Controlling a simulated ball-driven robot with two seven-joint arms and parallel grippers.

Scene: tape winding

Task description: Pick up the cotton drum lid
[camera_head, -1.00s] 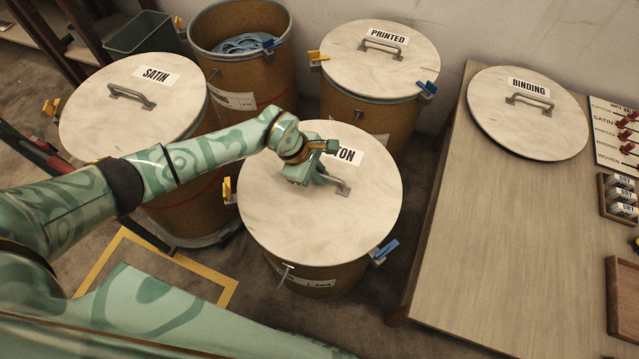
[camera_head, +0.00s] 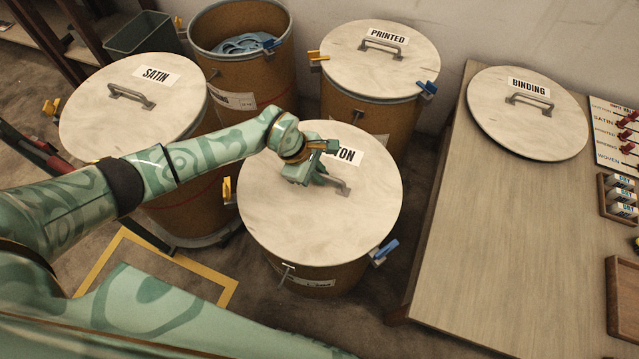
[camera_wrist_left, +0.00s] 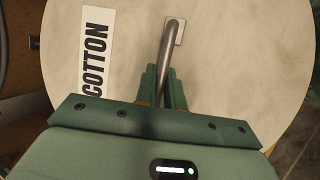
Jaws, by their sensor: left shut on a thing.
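The cotton drum lid (camera_head: 345,222) is a round pale disc with a metal bar handle (camera_head: 341,187). It sits on the brown cotton drum (camera_head: 318,280) in the middle of the head view. My left gripper (camera_head: 318,176) is shut on the handle. It partly hides the label, of which "TON" shows. In the left wrist view the label (camera_wrist_left: 95,52) reads COTTON, and the handle (camera_wrist_left: 167,48) runs between the fingers of my left gripper (camera_wrist_left: 163,82). I see no gap between lid and drum. My right gripper is not in view.
Satin (camera_head: 108,120) and printed (camera_head: 350,68) lidded drums stand around. An open drum (camera_head: 210,85) holds blue material. The binding lid (camera_head: 500,125) lies on the wooden table (camera_head: 490,235). Blue (camera_head: 384,250) and yellow (camera_head: 227,190) clips flank the cotton drum. Bare table lies in front of the binding lid.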

